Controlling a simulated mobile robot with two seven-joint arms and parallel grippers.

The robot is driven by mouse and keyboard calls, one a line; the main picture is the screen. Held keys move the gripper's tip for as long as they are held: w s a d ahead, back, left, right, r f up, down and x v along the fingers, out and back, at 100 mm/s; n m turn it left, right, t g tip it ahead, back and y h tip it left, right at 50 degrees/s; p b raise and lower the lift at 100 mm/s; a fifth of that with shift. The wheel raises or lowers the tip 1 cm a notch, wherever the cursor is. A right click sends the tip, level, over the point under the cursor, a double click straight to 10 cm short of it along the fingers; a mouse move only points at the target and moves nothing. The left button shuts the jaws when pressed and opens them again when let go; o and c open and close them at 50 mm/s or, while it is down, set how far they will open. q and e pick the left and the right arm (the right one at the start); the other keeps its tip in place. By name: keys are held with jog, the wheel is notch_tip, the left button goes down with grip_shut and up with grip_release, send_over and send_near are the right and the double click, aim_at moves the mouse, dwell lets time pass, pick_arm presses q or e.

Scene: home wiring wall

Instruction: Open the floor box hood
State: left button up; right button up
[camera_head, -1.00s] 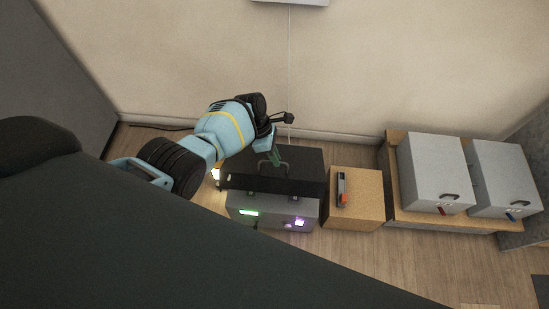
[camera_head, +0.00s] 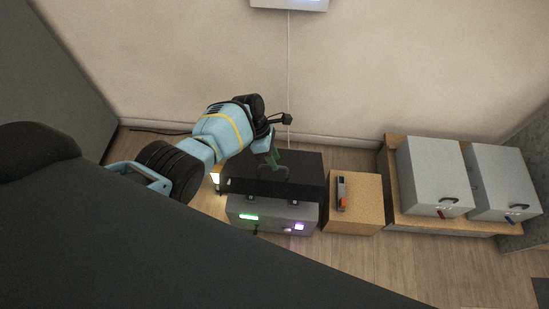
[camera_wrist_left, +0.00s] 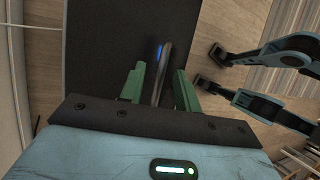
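The floor box (camera_head: 273,217) stands on the floor near the wall, with a grey front carrying green and purple lights. Its dark flat hood (camera_head: 307,165) lies on top and also fills the upper middle of the left wrist view (camera_wrist_left: 105,40). My left gripper (camera_head: 274,163) is over the hood, pointing down. In the left wrist view its green fingers (camera_wrist_left: 158,88) stand apart, one on each side of a thin metal handle (camera_wrist_left: 164,65). Gaps show between the handle and both fingers, so the gripper is open. My right gripper is not in view.
A wooden block (camera_head: 362,205) with a grey and orange tool (camera_head: 342,192) on it stands right of the floor box. Two light grey boxes (camera_head: 430,170) (camera_head: 497,172) sit on a wooden stand further right. Bare floor lies in front.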

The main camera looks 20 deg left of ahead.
pick_arm(q)
jog(key=p+v, duration=0.2)
jog(key=v, duration=0.4)
jog(key=shift+r, duration=0.4)
jog(key=shift+w+a, duration=0.15)
